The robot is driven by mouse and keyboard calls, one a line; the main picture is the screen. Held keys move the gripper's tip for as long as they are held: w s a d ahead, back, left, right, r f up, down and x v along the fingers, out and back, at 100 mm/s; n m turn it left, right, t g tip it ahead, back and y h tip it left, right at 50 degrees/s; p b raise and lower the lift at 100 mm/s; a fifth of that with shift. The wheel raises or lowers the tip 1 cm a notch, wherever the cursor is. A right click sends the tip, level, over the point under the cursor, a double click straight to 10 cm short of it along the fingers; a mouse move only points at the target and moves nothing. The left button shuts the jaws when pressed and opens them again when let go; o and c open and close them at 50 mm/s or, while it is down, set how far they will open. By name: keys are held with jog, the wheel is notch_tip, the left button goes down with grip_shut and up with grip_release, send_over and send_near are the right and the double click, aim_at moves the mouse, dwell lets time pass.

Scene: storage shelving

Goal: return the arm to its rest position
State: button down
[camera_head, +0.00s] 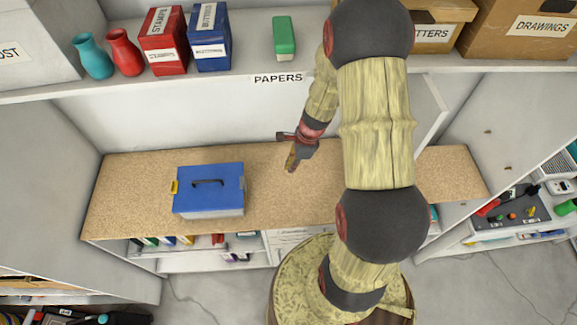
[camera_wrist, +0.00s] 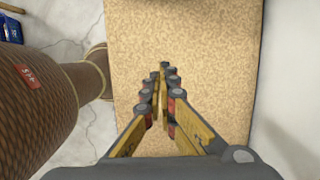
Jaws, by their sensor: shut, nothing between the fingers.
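My arm rises from its round base in the head view and bends over at the top, so that its forearm hangs down in front of the shelf. My gripper (camera_head: 291,160) points down over the cork-coloured worktop (camera_head: 325,190), to the right of the blue-lidded box. In the wrist view my gripper (camera_wrist: 160,75) has its fingers together with nothing between them. The speckled worktop (camera_wrist: 215,60) lies beneath the fingers. My own arm hides part of the worktop and shelf.
A blue-lidded box (camera_head: 209,189) stands on the worktop at left. The shelf (camera_head: 350,70) above holds vases, a red box (camera_head: 163,40), a blue box (camera_head: 208,37), a green item (camera_head: 284,36) and cardboard boxes (camera_head: 520,30). An open cabinet door (camera_head: 70,180) stands at left.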

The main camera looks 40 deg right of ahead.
dwell(0.5)
jog(key=s+a+r+n+t+h+b, duration=0.1)
jog(key=s+a+r+n+t+b, duration=0.1)
jog(key=s+a+n+b, duration=0.5)
jog(key=s+a+r+n+t+h+b, duration=0.1)
jog(key=s+a+r+n+b, duration=0.4)
jog(key=n+b, duration=1.2)
jog(key=s+a+t+b, duration=0.1)
jog(key=a+b, duration=0.1)
jog(key=b, duration=0.2)
jog(key=shift+s+a+r+h, duration=0.3)
jog(key=shift+s+a, duration=0.05)
